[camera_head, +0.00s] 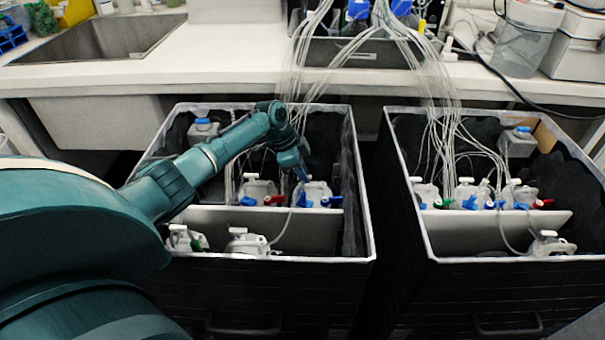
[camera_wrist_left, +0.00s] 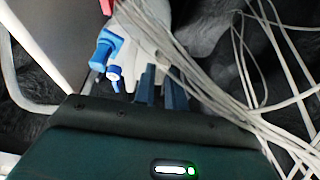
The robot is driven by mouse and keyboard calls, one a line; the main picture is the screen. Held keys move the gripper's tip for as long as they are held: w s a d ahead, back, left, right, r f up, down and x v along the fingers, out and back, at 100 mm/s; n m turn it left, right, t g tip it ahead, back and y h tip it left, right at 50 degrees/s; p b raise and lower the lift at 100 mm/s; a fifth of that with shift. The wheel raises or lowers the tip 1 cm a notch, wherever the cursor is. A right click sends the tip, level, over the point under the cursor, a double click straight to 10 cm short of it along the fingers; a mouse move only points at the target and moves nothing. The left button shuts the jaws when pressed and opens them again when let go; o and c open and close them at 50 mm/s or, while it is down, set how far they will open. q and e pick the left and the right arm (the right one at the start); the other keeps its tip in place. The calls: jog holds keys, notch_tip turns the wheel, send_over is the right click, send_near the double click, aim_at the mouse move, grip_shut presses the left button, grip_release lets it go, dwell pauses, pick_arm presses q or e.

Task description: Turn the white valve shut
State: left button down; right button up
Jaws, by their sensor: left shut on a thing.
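My left arm comes in from the left in the head view and reaches into the left black crate (camera_head: 366,215). Its gripper (camera_head: 303,178) points down at the top of a white container (camera_head: 318,190) with a blue tap (camera_head: 304,201). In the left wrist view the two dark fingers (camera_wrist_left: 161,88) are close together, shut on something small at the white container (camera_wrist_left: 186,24). It looks like the white valve, but the fingers mostly hide it. A blue tap (camera_wrist_left: 106,47) stands just left of the fingers. My right gripper is not in view.
Thin white tubes (camera_wrist_left: 245,75) run close beside the gripper. Another white container (camera_head: 257,188) with a red tap (camera_head: 274,199) stands to the left. A grey divider (camera_head: 300,228) crosses the crate in front. A second black crate (camera_head: 430,250) stands to the right.

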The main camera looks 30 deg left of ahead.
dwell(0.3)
pick_arm(q)
jog(key=c, duration=1.4)
grip_release()
jog(key=shift+c, duration=0.2)
jog(key=p+v, duration=0.2)
jog(key=v, duration=1.1)
